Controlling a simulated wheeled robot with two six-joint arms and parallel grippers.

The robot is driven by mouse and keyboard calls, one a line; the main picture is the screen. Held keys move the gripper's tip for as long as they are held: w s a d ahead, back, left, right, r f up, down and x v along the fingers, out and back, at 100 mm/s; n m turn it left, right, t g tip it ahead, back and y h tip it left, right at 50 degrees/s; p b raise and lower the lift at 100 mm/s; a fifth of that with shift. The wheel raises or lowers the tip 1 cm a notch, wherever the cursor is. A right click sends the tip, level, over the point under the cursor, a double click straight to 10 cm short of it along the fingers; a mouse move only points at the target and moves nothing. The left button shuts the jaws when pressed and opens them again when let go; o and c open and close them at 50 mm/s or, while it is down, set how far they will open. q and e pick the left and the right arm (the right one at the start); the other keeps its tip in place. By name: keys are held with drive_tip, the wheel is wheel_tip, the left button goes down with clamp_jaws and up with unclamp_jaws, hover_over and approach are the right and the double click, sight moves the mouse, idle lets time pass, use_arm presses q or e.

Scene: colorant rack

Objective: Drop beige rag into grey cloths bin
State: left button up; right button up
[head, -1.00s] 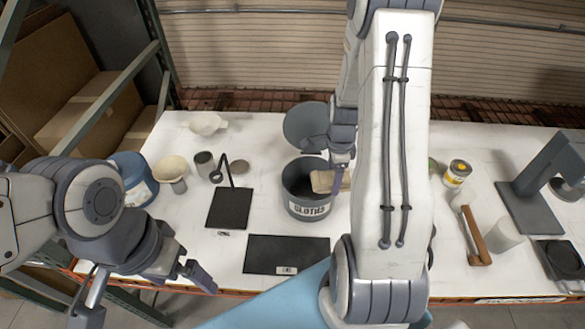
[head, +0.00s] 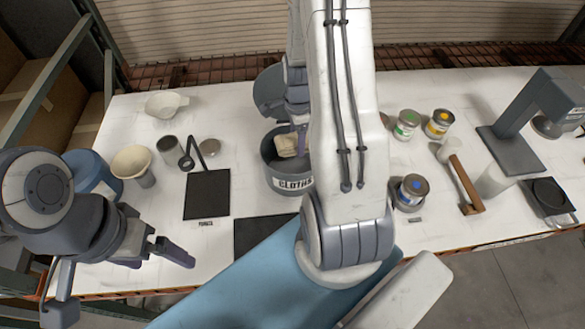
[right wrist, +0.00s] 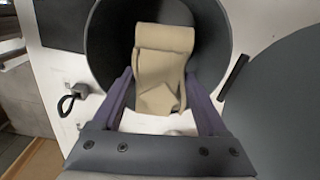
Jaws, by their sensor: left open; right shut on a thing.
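The beige rag (head: 288,145) is at the mouth of the grey cloths bin (head: 290,183), which has a "CLOTHS" label on its front. My right gripper (head: 300,130) reaches down over the bin, mostly hidden behind my right arm. In the right wrist view my right gripper (right wrist: 163,105) is shut on the beige rag (right wrist: 162,65), which hangs over the dark inside of the bin (right wrist: 105,45). My left gripper (head: 168,250) is open and empty over the table's front left edge.
The bin's round lid (head: 268,90) is behind the bin. Dark mats (head: 207,194), a blue tub (head: 92,173), and a beige bowl (head: 131,160) are to the left. Paint cans (head: 411,190), a wooden-handled tool (head: 468,188), and a grey stand (head: 515,140) are to the right.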

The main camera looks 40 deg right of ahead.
drive_tip(key=shift+f, duration=0.35)
drive_tip(key=shift+r, duration=0.1)
drive_tip(key=o, duration=1.2)
drive_tip(key=shift+r, duration=0.35)
wheel_tip(320, 180, up, 8)
drive_tip(key=shift+r+b, duration=0.25)
drive_tip(key=shift+b, duration=1)
drive_tip(key=shift+r, duration=0.65)
